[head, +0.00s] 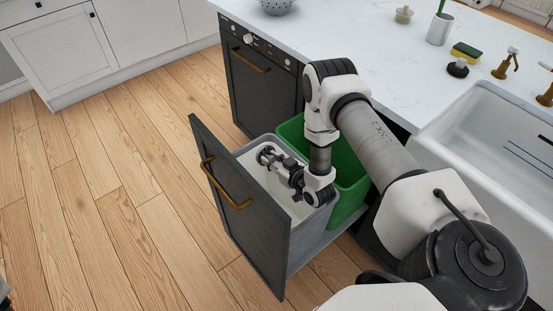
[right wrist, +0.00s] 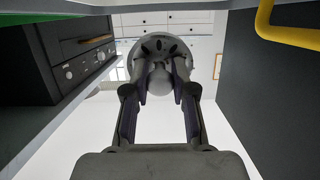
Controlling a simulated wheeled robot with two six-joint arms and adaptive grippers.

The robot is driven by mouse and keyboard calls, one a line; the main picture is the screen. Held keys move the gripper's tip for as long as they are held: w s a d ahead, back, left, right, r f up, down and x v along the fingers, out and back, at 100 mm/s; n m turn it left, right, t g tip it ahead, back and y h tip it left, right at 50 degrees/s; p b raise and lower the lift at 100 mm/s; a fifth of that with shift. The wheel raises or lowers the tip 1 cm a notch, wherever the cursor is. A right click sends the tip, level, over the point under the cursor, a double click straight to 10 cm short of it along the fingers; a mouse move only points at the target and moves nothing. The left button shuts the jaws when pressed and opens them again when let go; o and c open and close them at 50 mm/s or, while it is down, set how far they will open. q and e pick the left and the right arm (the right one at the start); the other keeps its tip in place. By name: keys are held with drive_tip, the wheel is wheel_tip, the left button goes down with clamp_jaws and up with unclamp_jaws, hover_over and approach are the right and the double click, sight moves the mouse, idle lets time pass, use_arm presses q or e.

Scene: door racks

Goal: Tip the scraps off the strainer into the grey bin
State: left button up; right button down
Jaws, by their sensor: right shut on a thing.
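The grey bin (head: 246,155) stands in the pulled-out drawer, beside the drawer front. My right gripper (head: 277,158) reaches into the bin's mouth, lying roughly level and pointing left. It is shut on the strainer (head: 265,151), which is small at this size. In the right wrist view the strainer (right wrist: 134,58) is a round grey metal disc with slots, and the fingers (right wrist: 160,85) close around its central knob (right wrist: 160,78). No scraps can be made out on the side I see.
A green bin (head: 350,185) stands right behind the grey one. The dark drawer front (head: 245,220) with a brass handle (head: 225,185) borders the bin. The counter holds a colander (head: 277,6), a cup (head: 439,28), a sponge (head: 466,51) and a white sink (head: 500,120).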

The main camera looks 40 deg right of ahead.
drive_tip(key=shift+s+t+b, duration=0.4)
drive_tip(key=shift+t+b, duration=0.1)
drive_tip(key=shift+b, duration=0.1)
drive_tip(key=shift+s+t+b, duration=0.1)
drive_tip(key=shift+t+b, duration=0.8)
drive_tip(key=shift+b, duration=0.3)
drive_tip(key=shift+r+t+b, duration=0.55)
drive_tip(key=shift+r+t, duration=0.25)
drive_tip(key=shift+r, duration=0.05)
wheel_tip(320, 180, up, 11)
drive_tip(key=t+b, duration=0.7)
drive_tip(key=b, duration=2.1)
drive_tip(key=shift+s+f, duration=0.15)
drive_tip(key=shift+s, duration=0.3)
idle(1.3)
drive_tip(key=shift+d, duration=0.1)
